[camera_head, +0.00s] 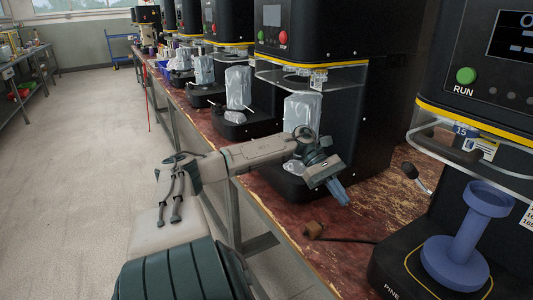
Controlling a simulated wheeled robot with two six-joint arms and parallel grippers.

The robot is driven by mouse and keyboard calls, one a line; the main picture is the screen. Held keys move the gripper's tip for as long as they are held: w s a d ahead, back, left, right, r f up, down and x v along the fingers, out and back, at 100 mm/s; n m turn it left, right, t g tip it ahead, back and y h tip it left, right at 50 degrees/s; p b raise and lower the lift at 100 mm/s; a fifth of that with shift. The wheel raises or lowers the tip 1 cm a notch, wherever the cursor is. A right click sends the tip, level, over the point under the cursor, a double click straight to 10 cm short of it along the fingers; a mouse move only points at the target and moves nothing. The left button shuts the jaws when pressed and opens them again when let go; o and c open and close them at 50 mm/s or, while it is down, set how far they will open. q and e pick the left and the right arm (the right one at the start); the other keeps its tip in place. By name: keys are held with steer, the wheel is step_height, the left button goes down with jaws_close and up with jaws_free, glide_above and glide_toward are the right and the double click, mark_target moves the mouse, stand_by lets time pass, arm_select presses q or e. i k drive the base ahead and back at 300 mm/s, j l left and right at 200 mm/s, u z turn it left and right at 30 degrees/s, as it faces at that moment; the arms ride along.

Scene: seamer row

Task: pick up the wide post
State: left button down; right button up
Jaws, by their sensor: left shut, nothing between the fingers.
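A blue post (464,245) with a wide round base and a cup-shaped top stands upright on the black base of the nearest seamer at the right. It is the only post of this kind that I can make out, and I take it as the wide post. My left gripper (341,196) is shut and empty, over the red-brown bench to the left of the post and well apart from it. Its fingers point down and to the right. My right gripper is not in view.
The nearest seamer (487,88) has a clear guard above the post. More black seamers (325,38) line the bench (285,215), with silvery wrapped items (238,87) on their bases. The floor (85,150) at left is clear.

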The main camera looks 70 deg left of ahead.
mark_target(455, 263)
steer(key=k, duration=0.6)
steer(key=k+j, duration=0.1)
steer(key=j, duration=0.65)
steer(key=k, duration=0.05)
